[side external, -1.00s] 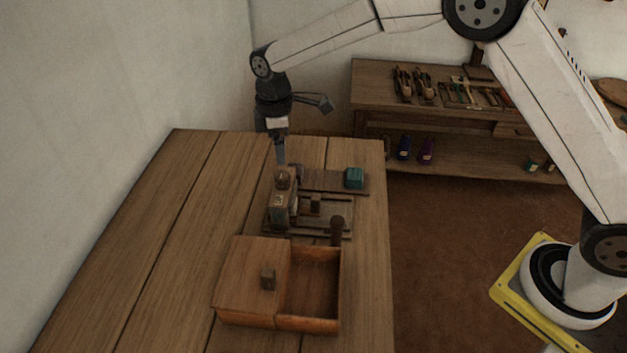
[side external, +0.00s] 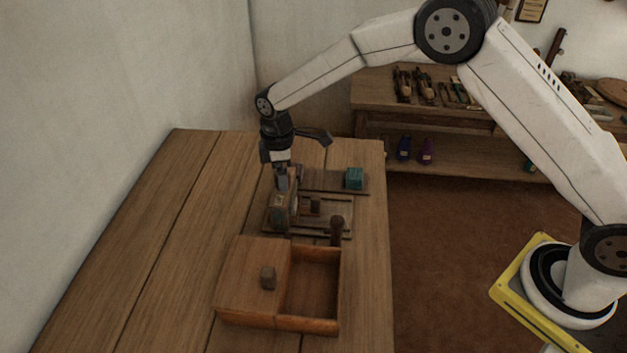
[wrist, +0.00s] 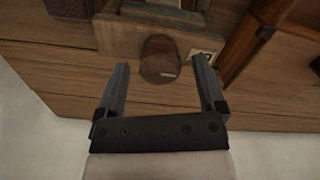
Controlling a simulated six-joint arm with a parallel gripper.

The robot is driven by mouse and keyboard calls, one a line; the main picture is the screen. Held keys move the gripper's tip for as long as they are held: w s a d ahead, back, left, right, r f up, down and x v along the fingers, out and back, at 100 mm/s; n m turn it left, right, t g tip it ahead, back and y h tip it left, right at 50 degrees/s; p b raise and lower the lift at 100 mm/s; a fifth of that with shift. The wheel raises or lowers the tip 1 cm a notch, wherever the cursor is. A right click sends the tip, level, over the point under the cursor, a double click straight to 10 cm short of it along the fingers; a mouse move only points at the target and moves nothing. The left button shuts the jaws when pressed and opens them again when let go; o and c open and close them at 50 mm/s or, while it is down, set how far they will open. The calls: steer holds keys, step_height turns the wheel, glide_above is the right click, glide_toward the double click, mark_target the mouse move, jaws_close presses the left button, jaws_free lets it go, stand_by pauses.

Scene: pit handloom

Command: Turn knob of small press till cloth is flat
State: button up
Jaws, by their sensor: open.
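The small press (side external: 284,210) stands on the wooden table; its wooden top also shows in the wrist view (wrist: 118,40). Its round dark-brown knob (wrist: 159,57) has a short pale mark on its near edge. My gripper (wrist: 161,66) is open, pointing down, with one finger on each side of the knob and visible gaps between. In the side view my gripper (side external: 282,180) is at the top of the press and hides most of the knob. I cannot make out the cloth or whether it is flat.
A wooden box (side external: 250,258) with a half-covering lid stands in front of the press. A teal block (side external: 354,178) sits on a board behind to the right. A dark upright peg (side external: 337,228) is near the box. The table's left side is clear.

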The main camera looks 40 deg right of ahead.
jaws_close()
steer(key=shift+m, duration=0.5)
steer(key=m, duration=1.1)
steer(key=shift+d+m, duration=0.1)
steer(key=shift+m, duration=0.2)
stand_by(0.4)
jaws_free()
